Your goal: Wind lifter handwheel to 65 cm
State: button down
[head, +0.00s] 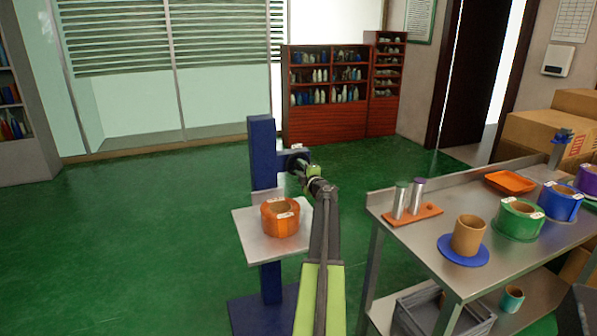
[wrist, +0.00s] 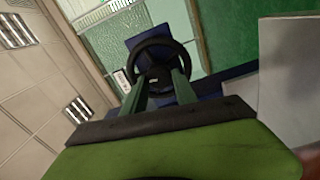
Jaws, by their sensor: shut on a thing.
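The lifter (head: 262,150) is a blue column with a pale platform (head: 252,243). An orange roll (head: 280,220) with white labels sits on the platform. The black handwheel (wrist: 152,42) shows in the wrist view, in front of a blue block on the column. My gripper (wrist: 158,80) is shut on the handwheel's near rim, with one dark green finger to each side. In the head view my gripper (head: 302,166) is at the column's right side, above the roll, and it mostly hides the wheel. I cannot read any height scale.
A steel table (head: 400,262) stands at the right with rolls, an orange tray (head: 510,182) and two cylinders on an orange board (head: 412,215). A grey crate (head: 440,315) is on its lower shelf. Green floor is clear to the left; red shelves (head: 325,95) stand behind.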

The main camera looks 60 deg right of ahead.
jog(key=n, duration=0.4)
jog(key=shift+d+n, duration=0.1)
jog(key=shift+n, duration=0.2)
jog(key=n, duration=0.4)
jog(key=shift+f+n, duration=0.15)
jog(key=shift+n, duration=0.15)
jog(key=n, duration=0.4)
jog(key=shift+d+n, duration=0.1)
jog(key=shift+n, duration=0.2)
jog(key=n, duration=0.4)
jog(key=shift+f, duration=0.1)
jog(key=n, duration=0.5)
jog(key=shift+s+d, duration=0.1)
jog(key=n, duration=0.4)
jog(key=shift+n, duration=0.3)
jog(key=n, duration=0.8)
jog(key=shift+n, duration=0.3)
